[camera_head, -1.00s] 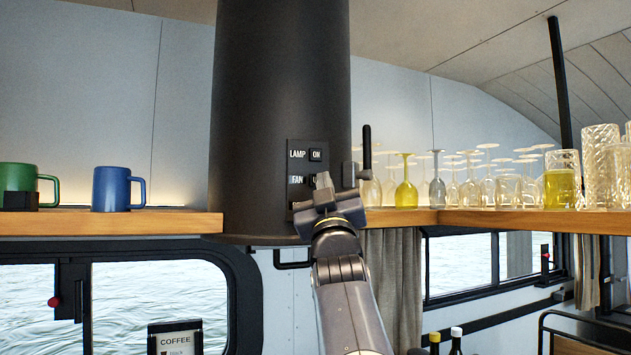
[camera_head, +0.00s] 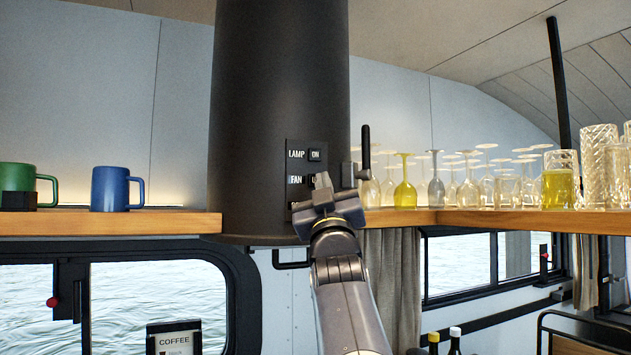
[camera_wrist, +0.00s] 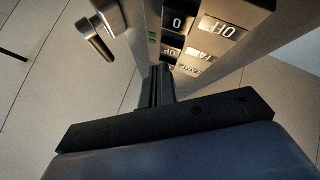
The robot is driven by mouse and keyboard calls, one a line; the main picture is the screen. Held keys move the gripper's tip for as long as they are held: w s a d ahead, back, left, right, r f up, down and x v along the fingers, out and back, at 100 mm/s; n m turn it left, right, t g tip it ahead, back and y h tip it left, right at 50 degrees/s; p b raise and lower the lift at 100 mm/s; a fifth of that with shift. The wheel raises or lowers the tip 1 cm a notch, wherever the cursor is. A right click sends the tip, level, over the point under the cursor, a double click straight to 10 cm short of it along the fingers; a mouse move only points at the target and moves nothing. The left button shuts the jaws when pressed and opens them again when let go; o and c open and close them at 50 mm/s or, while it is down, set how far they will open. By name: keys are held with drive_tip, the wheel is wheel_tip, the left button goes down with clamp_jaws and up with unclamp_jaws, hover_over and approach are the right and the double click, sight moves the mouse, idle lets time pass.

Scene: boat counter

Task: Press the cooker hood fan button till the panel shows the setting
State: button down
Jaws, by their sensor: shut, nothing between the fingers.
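The cooker hood (camera_head: 265,110) is a dark column with a black panel (camera_head: 307,147) on its front. The panel carries a LAMP row with an ON button (camera_head: 316,155) and a FAN label (camera_head: 296,180). The fan button (camera_wrist: 169,53) shows in the wrist view; my gripper partly covers it in the head view. An OFF label (camera_wrist: 222,28) and a 0 button (camera_wrist: 178,22) also show in the wrist view. My gripper (camera_head: 322,182) is shut and empty, its tips close to the panel by the fan row. I cannot tell whether they touch.
A black upright handle (camera_head: 366,150) stands just right of the panel. Wooden shelves flank the hood. A blue mug (camera_head: 112,188) and a green mug (camera_head: 17,181) stand on the left; several glasses (camera_head: 437,185) stand on the right. A rail (camera_head: 292,262) lies below the hood.

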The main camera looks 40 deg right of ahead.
drive_tip(key=shift+w, duration=0.1)
idle(0.5)
drive_tip(key=shift+w+d, duration=0.1)
drive_tip(key=shift+w, duration=0.2)
drive_tip(key=shift+w+d, duration=0.1)
drive_tip(key=shift+w, duration=0.3)
idle(0.5)
drive_tip(key=shift+s+b, duration=0.15)
drive_tip(key=shift+b, duration=0.15)
drive_tip(key=shift+s+a+b, duration=0.2)
drive_tip(key=shift+s+b, duration=0.1)
drive_tip(key=shift+s, duration=0.35)
drive_tip(key=s, duration=0.2)
drive_tip(key=s+a+b, duration=0.1)
drive_tip(key=s, duration=0.2)
idle(0.3)
